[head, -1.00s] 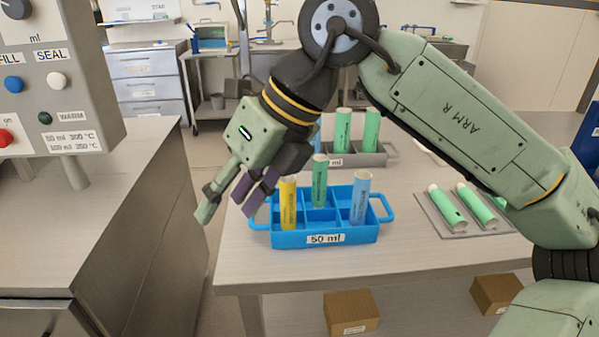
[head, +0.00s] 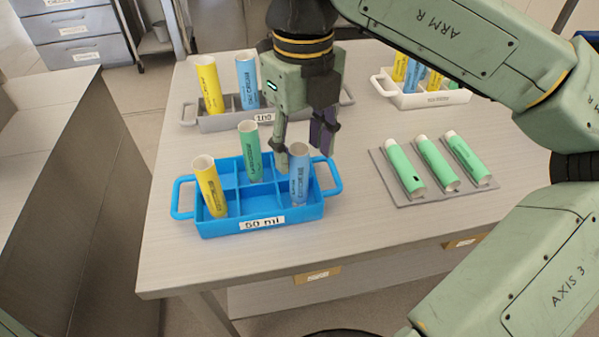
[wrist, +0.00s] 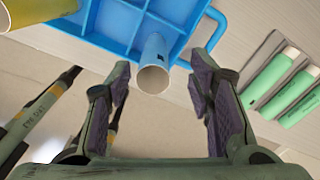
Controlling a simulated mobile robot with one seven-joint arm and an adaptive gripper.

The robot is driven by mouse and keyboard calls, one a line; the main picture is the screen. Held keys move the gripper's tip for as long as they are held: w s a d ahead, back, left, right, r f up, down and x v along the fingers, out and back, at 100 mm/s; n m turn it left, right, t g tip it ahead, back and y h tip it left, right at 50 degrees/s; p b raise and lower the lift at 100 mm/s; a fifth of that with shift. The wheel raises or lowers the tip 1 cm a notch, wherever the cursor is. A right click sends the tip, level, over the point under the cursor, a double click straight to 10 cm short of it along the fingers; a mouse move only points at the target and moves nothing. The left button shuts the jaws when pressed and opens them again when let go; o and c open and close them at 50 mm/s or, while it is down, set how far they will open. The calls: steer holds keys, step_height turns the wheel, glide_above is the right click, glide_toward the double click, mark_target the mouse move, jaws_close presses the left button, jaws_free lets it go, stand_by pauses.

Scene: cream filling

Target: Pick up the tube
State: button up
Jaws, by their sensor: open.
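A blue tray labelled 50 ml (head: 262,223) stands near the table's front left. It holds a yellow tube (head: 211,186) at left, a green tube (head: 251,150) at the back and a light-blue tube (head: 299,174) at right, all upright with open tops. My gripper (head: 305,150) is open and empty, pointing down just behind and above the light-blue tube. In the wrist view the light-blue tube's open end (wrist: 153,78) shows between the spread purple finger pads, touching neither. The task does not say which tube is meant.
Three green tubes lie on a flat grey mat (head: 400,199) to the right. A grey tray (head: 205,124) with yellow and blue tubes stands behind, and a white tray (head: 430,98) at the back right. The table's front strip is clear.

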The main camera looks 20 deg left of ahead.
mark_target(299, 172)
steer(key=shift+s+a+f+p, duration=0.15)
steer(key=shift+f+p, duration=0.25)
steer(key=shift+f, duration=0.95)
steer(key=shift+s+f+p, duration=0.1)
steer(key=shift+f+p, duration=0.3)
steer(key=shift+f, duration=0.9)
steer(key=shift+c, duration=0.6)
steer(key=c, duration=0.8)
steer(key=shift+o, duration=0.2)
steer(key=shift+r, duration=0.1)
